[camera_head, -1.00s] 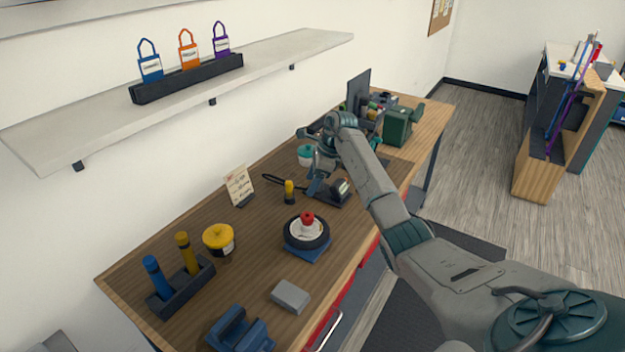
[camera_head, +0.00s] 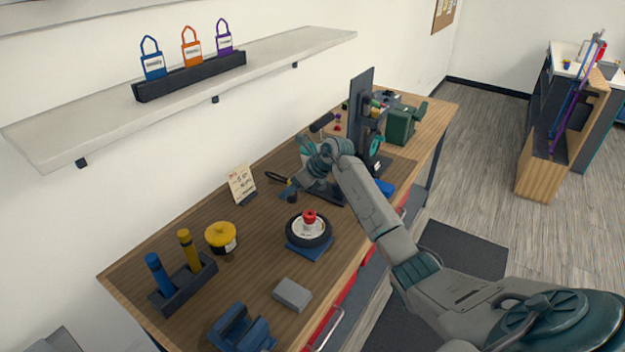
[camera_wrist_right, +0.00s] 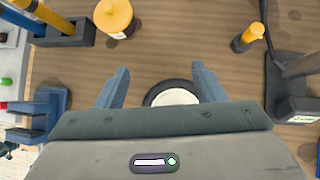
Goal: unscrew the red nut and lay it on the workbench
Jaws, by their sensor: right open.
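The red nut (camera_head: 309,217) sits at the centre of a small wheel (camera_head: 294,228) with a black tyre and white hub. The wheel lies flat on a blue stand (camera_head: 313,249) on the wooden workbench (camera_head: 262,208). My right gripper (camera_head: 288,194) is above the bench, just behind and left of the wheel, apart from the nut. In the right wrist view its two blue-grey fingers (camera_wrist_right: 162,74) are spread with nothing between the tips. The wheel's white hub (camera_wrist_right: 175,97) shows low between them, partly covered by the gripper body; the nut is hidden there. My left gripper is not in view.
A yellow-lidded pot (camera_head: 222,238), a holder (camera_head: 186,284) with blue and yellow handles, a grey block (camera_head: 292,294) and a blue cradle (camera_head: 240,328) stand at the left and front. A note card (camera_head: 241,183) is behind. Bare bench lies around the wheel stand.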

